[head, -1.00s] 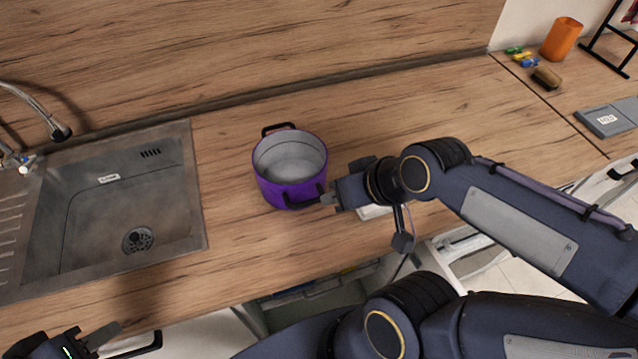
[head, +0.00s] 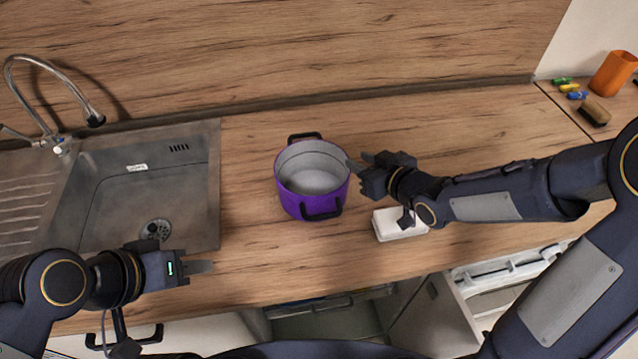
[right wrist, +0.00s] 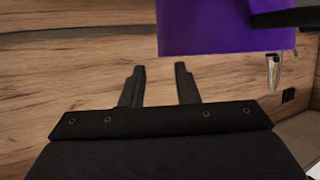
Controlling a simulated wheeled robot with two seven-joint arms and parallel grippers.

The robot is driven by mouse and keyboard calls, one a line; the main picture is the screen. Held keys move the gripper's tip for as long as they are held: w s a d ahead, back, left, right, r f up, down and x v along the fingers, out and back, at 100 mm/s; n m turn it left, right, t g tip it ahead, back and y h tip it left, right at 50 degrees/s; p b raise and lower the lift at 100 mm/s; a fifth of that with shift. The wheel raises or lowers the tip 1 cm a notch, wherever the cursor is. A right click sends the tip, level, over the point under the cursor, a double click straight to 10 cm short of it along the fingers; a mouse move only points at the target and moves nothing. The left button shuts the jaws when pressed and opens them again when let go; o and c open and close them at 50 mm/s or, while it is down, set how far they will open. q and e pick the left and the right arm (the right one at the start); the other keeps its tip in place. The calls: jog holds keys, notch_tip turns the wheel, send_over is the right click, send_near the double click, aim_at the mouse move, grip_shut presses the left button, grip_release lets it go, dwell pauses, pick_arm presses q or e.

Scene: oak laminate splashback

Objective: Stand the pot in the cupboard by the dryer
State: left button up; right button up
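The purple pot (head: 300,203) stands upright on the wooden counter, right of the sink, with a grey inside and a black handle at back and front. It shows partly at the top of the right wrist view (right wrist: 205,28). My right gripper (head: 359,160) is beside the pot's right rim; its two fingers are apart with nothing between them (right wrist: 160,68). My left gripper (head: 198,267) is over the counter's front by the sink; its fingers are seen edge-on. Below the counter an open cupboard (head: 325,325) shows, with its door (head: 435,315) swung out. I cannot identify the dryer with certainty.
A white box (head: 400,226) lies on the counter right of the pot, under my right arm. The sink (head: 110,205) and tap (head: 45,110) are at left. An orange cup (head: 614,73) and small items stand far right. A white open unit (head: 505,285) is below the counter at right.

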jog(key=p+x, duration=0.1)
jog(key=x, duration=0.3)
jog(key=shift+a+f, duration=0.1)
jog(key=shift+a, duration=0.15)
jog(key=shift+w+a+f+p, duration=0.25)
jog(key=shift+w+p, duration=0.05)
jog(key=shift+w, duration=0.05)
jog(key=c, duration=0.6)
grip_shut()
